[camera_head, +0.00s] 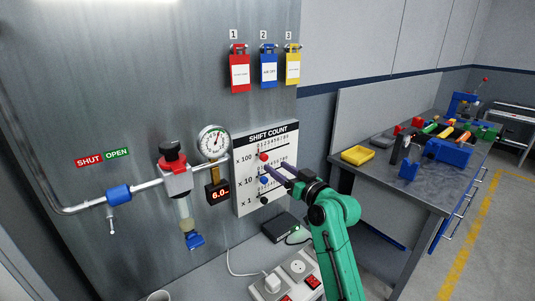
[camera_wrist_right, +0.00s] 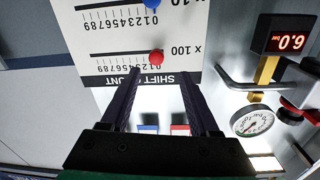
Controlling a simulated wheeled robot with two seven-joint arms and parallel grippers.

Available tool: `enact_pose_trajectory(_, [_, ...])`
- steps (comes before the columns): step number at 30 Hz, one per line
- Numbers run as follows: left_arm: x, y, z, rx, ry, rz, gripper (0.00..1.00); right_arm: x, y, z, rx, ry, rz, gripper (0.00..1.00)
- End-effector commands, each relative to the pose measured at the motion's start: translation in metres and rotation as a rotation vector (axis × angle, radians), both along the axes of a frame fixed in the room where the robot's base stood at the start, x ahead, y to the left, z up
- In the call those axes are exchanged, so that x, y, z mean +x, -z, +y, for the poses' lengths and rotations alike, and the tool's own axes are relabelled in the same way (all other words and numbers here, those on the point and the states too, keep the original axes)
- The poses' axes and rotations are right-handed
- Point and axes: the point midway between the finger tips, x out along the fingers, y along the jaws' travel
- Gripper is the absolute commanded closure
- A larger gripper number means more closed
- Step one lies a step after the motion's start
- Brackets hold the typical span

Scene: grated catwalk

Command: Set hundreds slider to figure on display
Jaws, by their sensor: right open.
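The white SHIFT COUNT panel (camera_head: 281,193) on the steel wall has three slider rows. The hundreds slider has a red knob (camera_head: 264,157) near the low end of its scale; its exact digit is unclear. Below are a blue tens knob (camera_head: 264,181) and a black ones knob (camera_head: 264,200). A dark display (camera_head: 219,193) reads 6.0. My right gripper (camera_head: 271,171) is open and empty before the panel. In the right wrist view, the red knob (camera_wrist_right: 156,57) appears between and beyond its fingertips (camera_wrist_right: 158,80). My left gripper is out of view.
A round gauge (camera_head: 214,142) and a red-and-black valve (camera_head: 174,170) stand left of the panel. Red (camera_head: 240,73), blue (camera_head: 269,71) and yellow (camera_head: 293,68) tags hang above. A black box (camera_head: 281,227) and power strip (camera_head: 285,281) are below. A cluttered workbench (camera_head: 431,188) stands right.

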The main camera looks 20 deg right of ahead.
Motion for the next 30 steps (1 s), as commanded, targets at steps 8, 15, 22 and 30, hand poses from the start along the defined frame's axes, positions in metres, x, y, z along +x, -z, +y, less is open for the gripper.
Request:
enact_pose_trajectory(8, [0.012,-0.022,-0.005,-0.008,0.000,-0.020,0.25,0.052,-0.003,0.018,0.001,-0.001,-0.001,0.38])
enact_pose_trajectory(15, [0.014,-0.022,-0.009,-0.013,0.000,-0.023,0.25,0.058,0.001,0.021,0.000,0.000,0.000,0.38])
enact_pose_trajectory(22, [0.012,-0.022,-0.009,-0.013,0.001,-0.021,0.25,0.058,0.001,0.020,0.000,0.000,0.001,0.92])
enact_pose_trajectory(30, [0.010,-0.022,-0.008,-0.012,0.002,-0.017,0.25,0.058,0.001,0.020,0.000,0.000,0.001,1.00])
